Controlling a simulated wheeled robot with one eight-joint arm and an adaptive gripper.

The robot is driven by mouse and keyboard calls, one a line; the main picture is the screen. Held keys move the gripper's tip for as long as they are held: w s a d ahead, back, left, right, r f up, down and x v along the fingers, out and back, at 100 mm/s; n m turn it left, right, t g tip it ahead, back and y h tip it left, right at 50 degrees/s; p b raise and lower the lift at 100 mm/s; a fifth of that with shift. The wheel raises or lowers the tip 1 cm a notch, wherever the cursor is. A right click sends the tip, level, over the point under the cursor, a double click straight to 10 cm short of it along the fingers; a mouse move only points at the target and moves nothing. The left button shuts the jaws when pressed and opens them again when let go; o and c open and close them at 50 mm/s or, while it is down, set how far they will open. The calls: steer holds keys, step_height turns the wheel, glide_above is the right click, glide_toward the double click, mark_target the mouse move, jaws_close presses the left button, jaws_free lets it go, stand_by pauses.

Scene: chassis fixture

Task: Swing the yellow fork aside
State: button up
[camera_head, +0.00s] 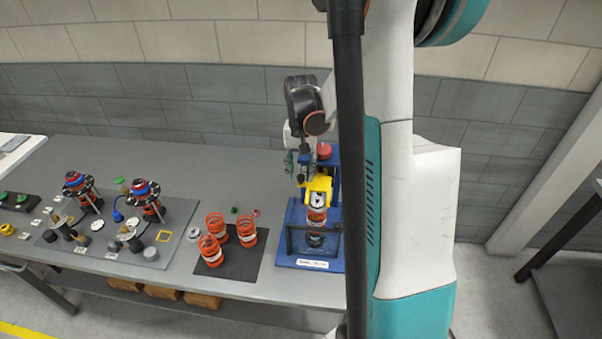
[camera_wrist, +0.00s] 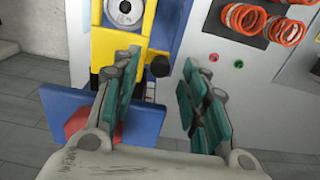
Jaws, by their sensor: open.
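The yellow fork (camera_head: 319,184) sits on the blue fixture (camera_head: 288,256), over an orange spring (camera_head: 316,217) with a metal disc on top. In the wrist view the yellow fork (camera_wrist: 103,42) lies at the upper left, with the round metal disc (camera_wrist: 124,10) in it. A dark knob (camera_wrist: 160,66) shows beside its right edge. My gripper (camera_wrist: 161,82) is open and empty. Its left finger overlaps the fork's lower right part in the picture; I cannot tell whether they touch. In the head view my gripper (camera_head: 299,167) is at the fork's left.
A red cap (camera_head: 323,151) tops the fixture's blue post. Several orange springs stand on a dark mat (camera_head: 228,267) left of the fixture. Two strut assemblies and small parts lie further left. Bare grey table (camera_head: 220,180) lies left of my gripper.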

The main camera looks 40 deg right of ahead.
steer(key=shift+f, duration=0.8)
steer(key=shift+c, duration=0.2)
jaws_close()
